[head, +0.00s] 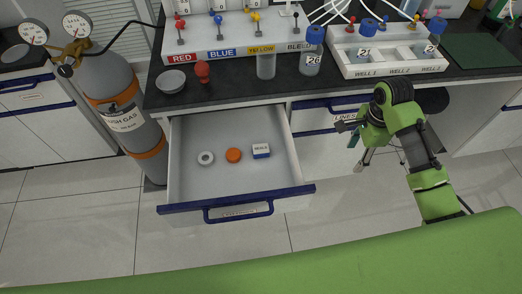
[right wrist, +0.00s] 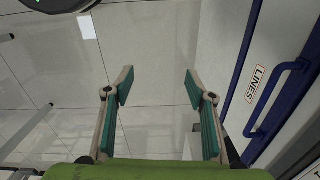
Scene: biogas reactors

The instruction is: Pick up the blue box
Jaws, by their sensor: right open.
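A small box (head: 261,150) with a white label and a blue lower edge lies in the open drawer (head: 185,190), towards its right side. My right gripper (head: 348,134) is outside the drawer, to its right, in front of the closed drawers of the bench. In the right wrist view the right gripper (right wrist: 158,88) is open and empty, with floor tiles between its fingers. The box does not show in the right wrist view. My left gripper is not in view.
The drawer also holds a white ring (head: 205,158) and an orange round piece (head: 233,155). A blue handle (right wrist: 277,98) beside a LINES label is close to the right gripper. A gas cylinder (head: 120,100) stands left of the drawer. Bottles and valve panels crowd the bench top.

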